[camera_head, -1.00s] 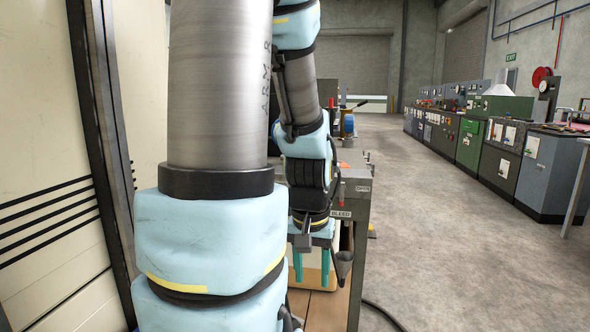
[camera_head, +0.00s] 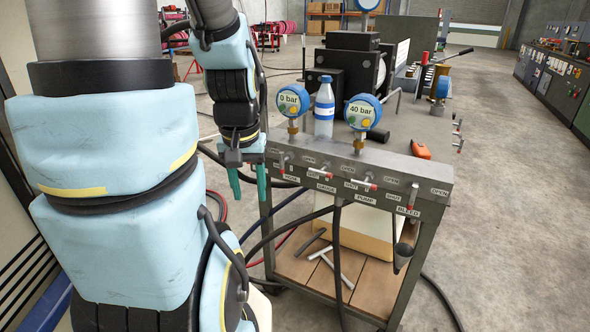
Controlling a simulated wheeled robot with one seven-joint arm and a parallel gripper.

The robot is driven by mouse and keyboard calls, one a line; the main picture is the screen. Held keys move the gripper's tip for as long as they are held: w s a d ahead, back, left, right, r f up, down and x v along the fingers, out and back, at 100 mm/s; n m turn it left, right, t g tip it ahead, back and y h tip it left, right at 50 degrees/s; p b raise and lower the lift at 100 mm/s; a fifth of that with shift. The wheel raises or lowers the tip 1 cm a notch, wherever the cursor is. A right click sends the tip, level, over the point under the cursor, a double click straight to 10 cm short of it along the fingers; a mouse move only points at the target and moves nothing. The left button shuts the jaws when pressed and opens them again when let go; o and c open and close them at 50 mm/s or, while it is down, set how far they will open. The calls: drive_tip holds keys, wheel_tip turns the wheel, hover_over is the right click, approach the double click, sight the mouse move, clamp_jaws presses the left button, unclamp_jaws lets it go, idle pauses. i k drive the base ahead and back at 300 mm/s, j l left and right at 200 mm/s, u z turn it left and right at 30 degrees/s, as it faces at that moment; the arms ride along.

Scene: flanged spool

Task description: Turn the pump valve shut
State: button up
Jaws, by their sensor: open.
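The pump valve (camera_head: 366,186) is a small lever with a red tip on the front of the grey panel (camera_head: 435,176), above the PUMP label (camera_head: 365,199). Its lever lies roughly sideways, with OPEN and SHUT labels near it. Similar levers show at the gauge valve (camera_head: 323,176) to its left and the bleed valve (camera_head: 411,199) to its right. My gripper (camera_head: 250,190) hangs with teal fingers pointing down, apart and empty. In the picture it is left of the panel, overlapping its left end, and well away from the pump valve.
Two gauges stand on the bench, one reading 0 bar (camera_head: 287,99), the other 40 bar (camera_head: 362,112). A bottle (camera_head: 324,110) stands between them. An orange object (camera_head: 421,151) lies on the right. Hoses cross below the panel, above a wooden shelf (camera_head: 295,268). The floor at right is clear.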

sight(365, 183)
drive_tip(key=k+l+u, duration=0.15)
drive_tip(key=u, duration=0.3)
drive_tip(key=k+l+u, duration=0.15)
drive_tip(key=u, duration=0.25)
drive_tip(key=k+u, duration=0.2)
drive_tip(key=u, duration=0.25)
drive_tip(key=k+u, duration=0.2)
drive_tip(key=u, duration=0.2)
drive_tip(key=k+j+u, duration=0.15)
drive_tip(key=k, duration=0.25)
drive_tip(key=k+j+u, duration=0.1)
drive_tip(key=k, duration=0.35)
drive_tip(key=k+j+u, duration=0.15)
drive_tip(key=k, duration=0.25)
